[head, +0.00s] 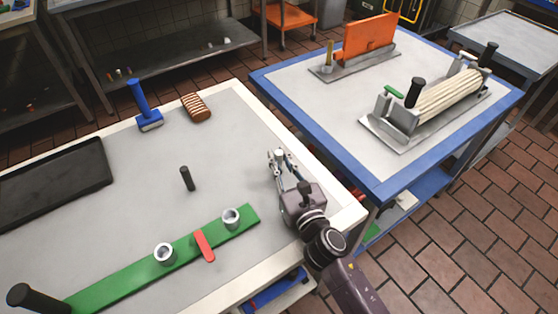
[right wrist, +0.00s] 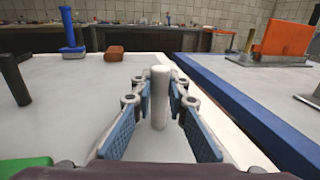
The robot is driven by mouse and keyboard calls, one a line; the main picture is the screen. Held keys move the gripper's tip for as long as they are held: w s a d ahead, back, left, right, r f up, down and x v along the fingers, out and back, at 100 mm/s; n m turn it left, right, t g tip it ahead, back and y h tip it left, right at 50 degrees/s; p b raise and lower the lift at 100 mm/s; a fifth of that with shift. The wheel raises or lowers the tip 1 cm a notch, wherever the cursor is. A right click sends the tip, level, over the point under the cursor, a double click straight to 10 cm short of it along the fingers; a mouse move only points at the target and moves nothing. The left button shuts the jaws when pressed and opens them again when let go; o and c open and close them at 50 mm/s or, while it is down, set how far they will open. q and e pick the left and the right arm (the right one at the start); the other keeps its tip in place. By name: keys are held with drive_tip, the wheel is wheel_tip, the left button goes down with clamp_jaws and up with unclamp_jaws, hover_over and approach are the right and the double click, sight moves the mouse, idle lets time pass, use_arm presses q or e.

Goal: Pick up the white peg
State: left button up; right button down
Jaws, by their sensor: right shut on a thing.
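The white peg (right wrist: 159,98) stands upright between the fingers of my right gripper (right wrist: 160,100) in the right wrist view. The blue finger pads close on it from both sides, and its top stands above them. In the head view the peg (head: 279,155) shows small at the fingertips of my right gripper (head: 282,160), over the right part of the near table. Whether its foot touches the table is hard to tell. My left gripper is not in view.
A blue-edged table (head: 315,98) stands right.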

drive_tip(key=shift+r, duration=0.1)
wheel_tip(320, 180, up, 6)
drive_tip(key=p, duration=0.3)
wheel_tip(320, 180, up, 14)
drive_tip(key=p, duration=0.4)
